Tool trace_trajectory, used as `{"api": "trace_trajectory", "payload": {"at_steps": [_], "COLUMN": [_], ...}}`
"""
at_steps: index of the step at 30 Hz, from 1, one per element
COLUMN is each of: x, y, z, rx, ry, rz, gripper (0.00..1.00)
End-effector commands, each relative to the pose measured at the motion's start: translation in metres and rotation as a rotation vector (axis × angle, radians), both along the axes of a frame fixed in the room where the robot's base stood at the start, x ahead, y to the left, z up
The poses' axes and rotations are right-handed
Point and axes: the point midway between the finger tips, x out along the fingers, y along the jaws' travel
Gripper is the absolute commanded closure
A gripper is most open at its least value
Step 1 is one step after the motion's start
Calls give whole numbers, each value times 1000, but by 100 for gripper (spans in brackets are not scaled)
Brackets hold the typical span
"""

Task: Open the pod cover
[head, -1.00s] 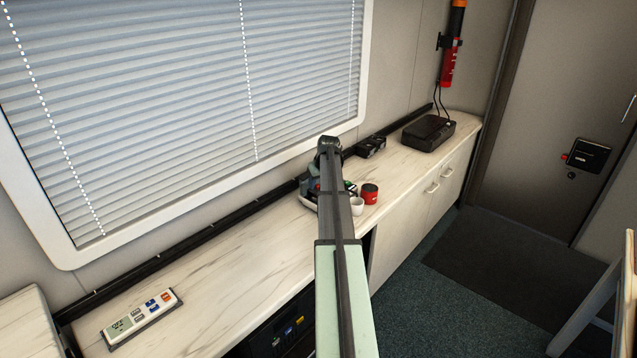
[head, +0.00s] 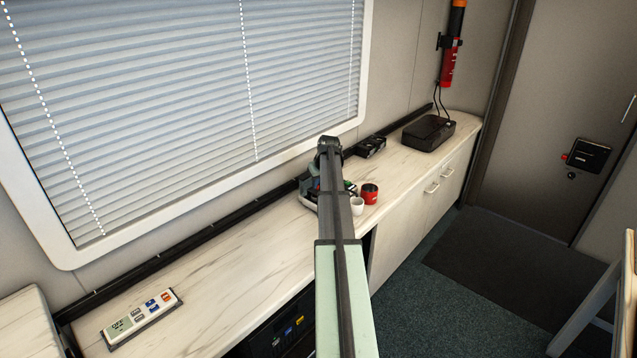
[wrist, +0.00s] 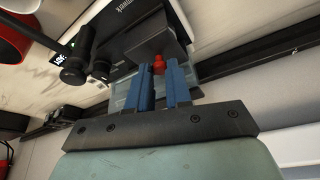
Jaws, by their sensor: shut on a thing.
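In the wrist view my gripper (wrist: 159,70) has its two blue fingers closed around a small red knob (wrist: 158,62). The knob sits at the edge of a dark grey block (wrist: 150,42), which I take to be the pod cover. Whether the cover is raised at all cannot be told. Around it is the black machine body (wrist: 120,50) with white lettering, a small lit display and round black knobs. In the head view the machine (head: 308,188) on the counter is mostly hidden behind my arm, and so are my fingertips.
A red mug (head: 370,194) and a white cup (head: 357,206) stand close to the machine on its right. The counter (head: 220,255) is bare to the left, up to a remote-like panel (head: 140,318). A black box (head: 428,132) stands further right. A window blind (head: 180,110) hangs behind.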

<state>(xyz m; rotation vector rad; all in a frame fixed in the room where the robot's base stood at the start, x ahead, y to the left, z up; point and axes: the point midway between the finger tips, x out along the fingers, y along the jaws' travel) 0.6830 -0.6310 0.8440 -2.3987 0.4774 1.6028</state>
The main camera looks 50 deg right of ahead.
Motion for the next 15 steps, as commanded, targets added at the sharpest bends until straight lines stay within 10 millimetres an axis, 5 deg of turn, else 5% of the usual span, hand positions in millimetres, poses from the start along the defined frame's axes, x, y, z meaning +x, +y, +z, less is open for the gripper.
{"api": "trace_trajectory", "payload": {"at_steps": [10, 15], "x": [2, 0], "y": [-51, -54], "z": [0, 0], "rx": [0, 0], "ry": [1, 1], "rz": [-1, 0], "gripper": [100, 100]}}
